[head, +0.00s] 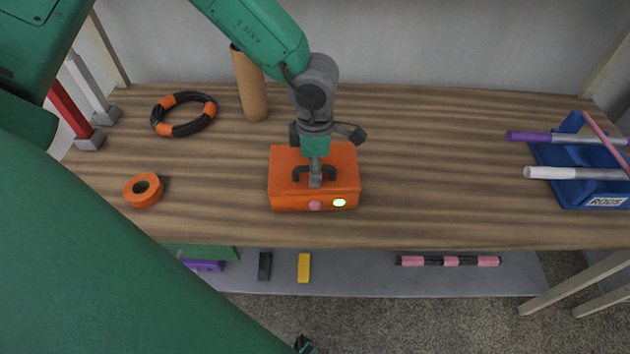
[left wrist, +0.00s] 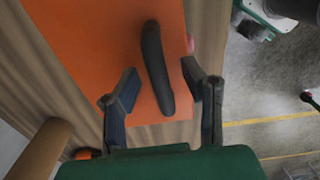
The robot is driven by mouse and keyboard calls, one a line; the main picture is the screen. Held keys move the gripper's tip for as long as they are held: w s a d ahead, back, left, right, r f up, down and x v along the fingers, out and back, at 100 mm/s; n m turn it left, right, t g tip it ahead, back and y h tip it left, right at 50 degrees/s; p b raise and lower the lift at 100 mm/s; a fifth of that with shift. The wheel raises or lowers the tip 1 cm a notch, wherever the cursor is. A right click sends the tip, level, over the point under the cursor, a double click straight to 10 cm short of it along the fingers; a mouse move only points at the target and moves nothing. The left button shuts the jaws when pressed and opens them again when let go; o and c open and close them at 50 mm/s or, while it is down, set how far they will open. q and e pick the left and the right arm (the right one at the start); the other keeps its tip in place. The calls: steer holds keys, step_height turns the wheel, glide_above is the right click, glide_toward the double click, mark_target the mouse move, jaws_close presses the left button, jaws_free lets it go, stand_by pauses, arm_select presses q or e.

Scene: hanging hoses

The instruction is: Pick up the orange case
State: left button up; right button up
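The orange case (head: 285,182) sits on the wooden workbench, with a dark carry handle (head: 331,173) on top and a pink and a lit white button on its front. My left gripper (head: 315,176) is directly over the case at the handle. In the left wrist view the black handle (left wrist: 155,70) lies between the two spread fingers of my left gripper (left wrist: 158,85), with a gap on each side. The case's orange top (left wrist: 95,35) lies behind it.
A brown cylinder (head: 251,88), a black-and-orange hose ring (head: 184,114) and an orange tape roll (head: 143,190) are left of the case. A blue rod holder (head: 577,190) with rods stands at right. The bench between case and holder is clear. A lower shelf (head: 350,278) holds small items.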

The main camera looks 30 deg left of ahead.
arm_select(q)
steer(key=shift+c, duration=0.5)
jaws_close()
